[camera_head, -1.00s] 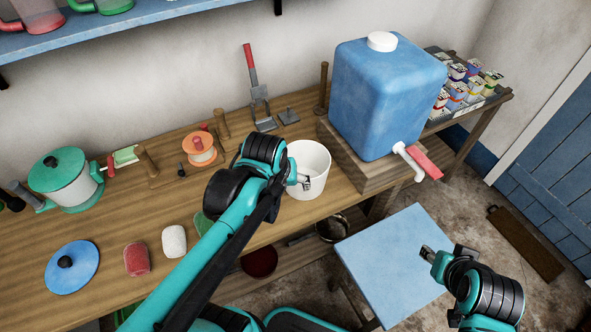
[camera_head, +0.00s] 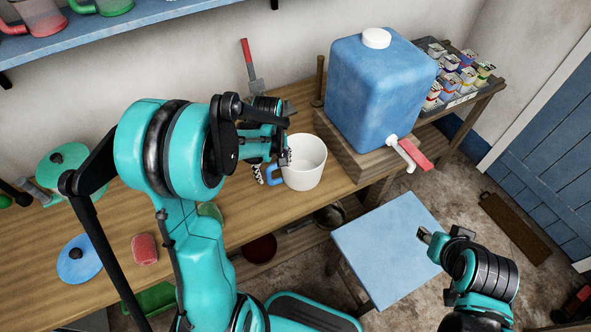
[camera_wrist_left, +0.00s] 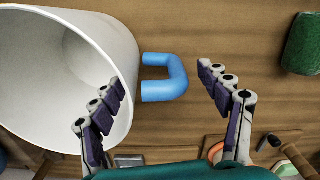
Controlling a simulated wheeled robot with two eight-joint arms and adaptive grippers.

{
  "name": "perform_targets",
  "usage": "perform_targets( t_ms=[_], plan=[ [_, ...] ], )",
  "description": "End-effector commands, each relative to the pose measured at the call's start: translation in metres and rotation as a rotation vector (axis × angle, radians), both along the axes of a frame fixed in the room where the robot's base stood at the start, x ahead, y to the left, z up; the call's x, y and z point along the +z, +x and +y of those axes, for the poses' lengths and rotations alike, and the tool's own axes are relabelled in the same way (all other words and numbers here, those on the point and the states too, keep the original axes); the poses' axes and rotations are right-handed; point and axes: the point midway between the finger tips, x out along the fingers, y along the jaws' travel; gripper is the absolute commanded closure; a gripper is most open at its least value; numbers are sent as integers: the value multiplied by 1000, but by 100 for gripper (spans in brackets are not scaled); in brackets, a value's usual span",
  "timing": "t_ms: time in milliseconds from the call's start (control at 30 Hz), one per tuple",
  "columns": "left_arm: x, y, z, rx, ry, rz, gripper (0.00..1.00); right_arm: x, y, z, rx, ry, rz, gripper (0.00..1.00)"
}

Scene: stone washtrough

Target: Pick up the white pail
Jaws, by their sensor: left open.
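The white pail (camera_head: 308,168) stands upright on the wooden workbench, its blue handle (camera_head: 273,177) on the left side. In the left wrist view, the pail (camera_wrist_left: 120,40) fills the left and its handle (camera_wrist_left: 178,78) points right. My left gripper (camera_head: 272,164) is open at the handle. In the wrist view, the left gripper (camera_wrist_left: 165,95) has one finger in front of the pail wall and the other to the right of the handle; nothing is gripped. My right gripper (camera_head: 426,238) is by the low blue table, far from the pail; I cannot tell its jaw state.
A blue water tank (camera_head: 380,90) with a white tap stands on a wooden block right of the pail. A blue low table (camera_head: 385,245) is in front. A blue lid (camera_head: 80,262) and red block (camera_head: 145,249) lie on the bench at left.

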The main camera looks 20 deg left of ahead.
Motion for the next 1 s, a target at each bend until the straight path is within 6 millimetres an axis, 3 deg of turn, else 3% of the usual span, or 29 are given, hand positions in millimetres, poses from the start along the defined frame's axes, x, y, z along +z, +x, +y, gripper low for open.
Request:
perform_targets(
  t_ms=[33,200,500,567,733,767,1000],
  plan=[
    [-12,0,0,-1,0,0,24,-6,0,0,0,0,0,60],
    [-35,0,0,-1,0,-1,24,-15,0,0,0,0,0,60],
    [-38,0,0,-2,0,-1,24,-15,0,0,0,0,0,60],
    [-38,0,0,-2,0,-1,37,-14,0,0,0,0,0,60],
    [-38,0,0,-2,0,-1,82,-15,0,0,0,0,0,60],
    [-38,0,0,-2,0,-1,86,-15,0,0,0,0,0,60],
    [-38,0,0,-2,0,-1,86,-15,0,0,0,0,0,60]
  ],
)
